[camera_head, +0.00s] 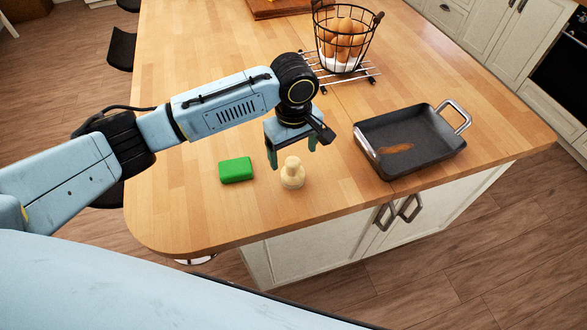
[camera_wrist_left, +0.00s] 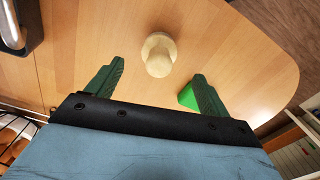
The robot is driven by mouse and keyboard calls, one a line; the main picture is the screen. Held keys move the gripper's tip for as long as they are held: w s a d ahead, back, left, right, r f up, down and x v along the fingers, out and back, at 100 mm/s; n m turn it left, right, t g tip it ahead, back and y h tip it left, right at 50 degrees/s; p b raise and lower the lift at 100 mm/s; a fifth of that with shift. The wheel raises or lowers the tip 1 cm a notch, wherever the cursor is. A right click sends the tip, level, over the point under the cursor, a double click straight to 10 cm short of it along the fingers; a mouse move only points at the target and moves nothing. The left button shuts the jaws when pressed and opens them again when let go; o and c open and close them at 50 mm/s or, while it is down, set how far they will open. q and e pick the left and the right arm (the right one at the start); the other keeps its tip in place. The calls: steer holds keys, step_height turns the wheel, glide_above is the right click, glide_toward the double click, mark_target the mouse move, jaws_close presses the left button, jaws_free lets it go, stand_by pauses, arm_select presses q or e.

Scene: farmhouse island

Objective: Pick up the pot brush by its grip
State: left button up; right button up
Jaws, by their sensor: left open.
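The pot brush (camera_head: 292,174) is a small pale wooden piece with a rounded knob grip on top of a wider base. It stands upright on the wooden island top near its front edge. It also shows in the left wrist view (camera_wrist_left: 158,55), beyond and between the fingertips. My left gripper (camera_head: 292,160) is open and empty, just above and behind the brush, its green fingers pointing down. In the left wrist view the fingers (camera_wrist_left: 155,75) are spread wide, with nothing between them. My right gripper is not in view.
A green block (camera_head: 236,170) lies left of the brush, close to the left gripper. A dark roasting pan (camera_head: 430,150) with metal handles sits to the right. A wire basket (camera_head: 345,45) of brown eggs or rolls stands on a rack behind. The front left counter is clear.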

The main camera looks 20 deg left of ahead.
mark_target(293, 161)
arm_select(q)
steer(key=shift+f, duration=0.65)
step_height(293, 161, down, 2)
step_height(293, 161, down, 4)
steer(key=shift+r, duration=0.25)
steer(key=shift+f, duration=0.2)
steer(key=shift+c, duration=0.6)
steer(key=c, duration=0.7)
steer(key=shift+c, duration=1.3)
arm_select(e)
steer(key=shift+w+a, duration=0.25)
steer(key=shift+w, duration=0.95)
